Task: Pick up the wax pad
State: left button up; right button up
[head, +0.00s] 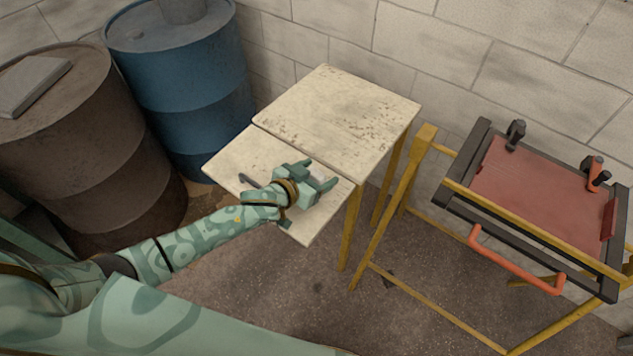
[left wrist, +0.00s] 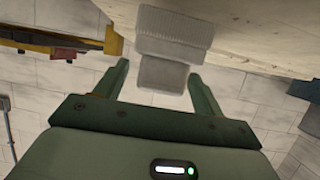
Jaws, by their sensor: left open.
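A pale grey-white block with ribbed sides, which looks like the wax pad (left wrist: 174,28), stands against the pale bench top in the left wrist view. A smaller pale part (left wrist: 163,75) projects from it toward my left gripper (left wrist: 158,72). That gripper is open, with one finger to each side of the smaller part and visible gaps. In the head view my left gripper (head: 319,174) is over the lower bench leaf (head: 235,153), near its right end. A whitish bit of the pad shows between its fingers; the rest is hidden. My right gripper is out of view.
The higher bench top (head: 335,115) adjoins the lower leaf at the back. A dark curved thing (head: 247,181) lies beside my left wrist. A yellow stand holds a black frame with a red panel (head: 540,195) at right. Blue (head: 190,80) and brown (head: 75,140) drums stand left.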

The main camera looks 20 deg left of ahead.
pick_arm(q)
jog(key=c, duration=1.1)
jog(key=shift+r, duration=0.1)
